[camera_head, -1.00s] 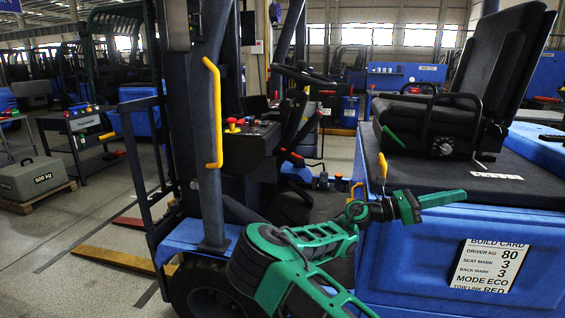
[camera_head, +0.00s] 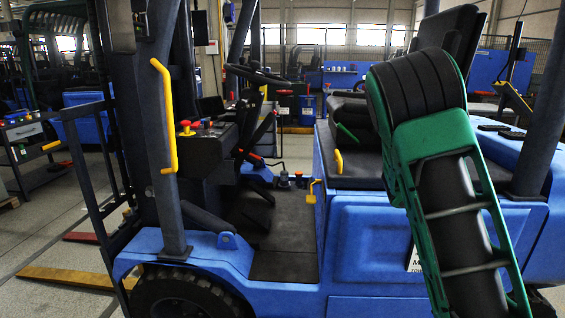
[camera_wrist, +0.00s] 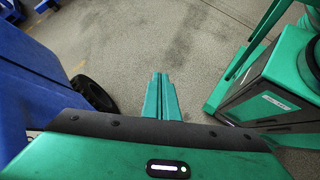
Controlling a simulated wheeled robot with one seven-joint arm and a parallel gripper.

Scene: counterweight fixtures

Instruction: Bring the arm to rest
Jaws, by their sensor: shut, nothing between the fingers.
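My gripper (camera_wrist: 161,97) shows in the wrist view, its two green fingers pressed together with nothing between them. It points down over bare grey floor, with the blue forklift body (camera_wrist: 35,85) and a black tyre (camera_wrist: 92,93) to its left. In the head view my green and black arm (camera_head: 445,180) rises in front of the right part of the forklift. My gripper is out of sight in that view. The arm hides part of the seat and most of the build card (camera_head: 414,262).
The blue forklift (camera_head: 350,225) fills the middle of the head view, with its mast post, yellow grab handle (camera_head: 164,115) and black seat (camera_head: 352,112). A dark trolley (camera_head: 40,150) stands at the left. Floor (camera_wrist: 165,40) is clear around my gripper.

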